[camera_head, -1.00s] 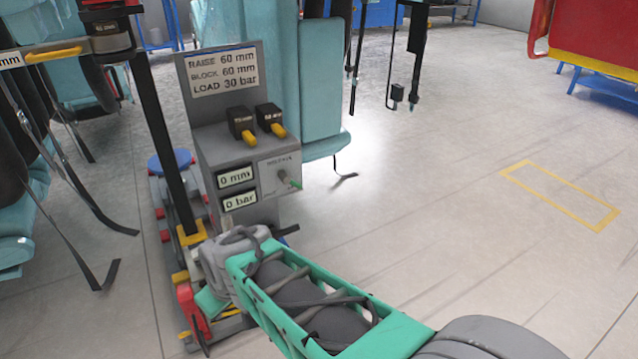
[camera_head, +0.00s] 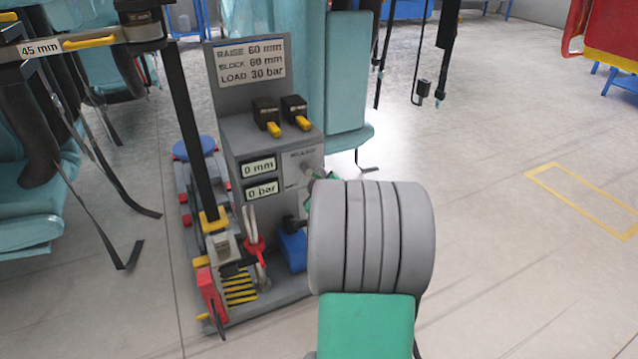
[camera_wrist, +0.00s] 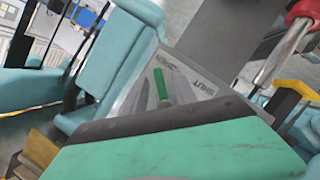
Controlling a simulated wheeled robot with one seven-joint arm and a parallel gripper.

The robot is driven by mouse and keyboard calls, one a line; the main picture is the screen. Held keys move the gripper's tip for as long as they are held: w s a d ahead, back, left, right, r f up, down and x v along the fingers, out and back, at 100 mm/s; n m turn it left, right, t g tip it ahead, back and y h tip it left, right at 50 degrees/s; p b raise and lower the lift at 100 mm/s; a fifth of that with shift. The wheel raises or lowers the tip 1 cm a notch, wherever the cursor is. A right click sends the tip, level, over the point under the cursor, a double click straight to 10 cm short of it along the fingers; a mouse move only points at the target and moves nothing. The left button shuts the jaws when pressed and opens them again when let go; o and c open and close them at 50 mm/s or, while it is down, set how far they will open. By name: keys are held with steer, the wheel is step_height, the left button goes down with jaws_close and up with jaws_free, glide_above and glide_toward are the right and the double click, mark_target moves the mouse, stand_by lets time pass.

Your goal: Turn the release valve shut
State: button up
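The release valve (camera_head: 308,169) is a small grey knob with a green lever on the front of the grey pump console (camera_head: 235,150). In the head view my grey wrist link covers part of the lever. My gripper's green body fills the bottom of the wrist view.
The console displays (camera_head: 259,178) read 0 mm and 0 bar. Two black switches with yellow levers (camera_head: 280,118) sit above. Teal seats (camera_head: 350,70) are behind.

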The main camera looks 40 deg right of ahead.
steer(key=shift+w+d, duration=0.1)
jaws_close()
stand_by(0.3)
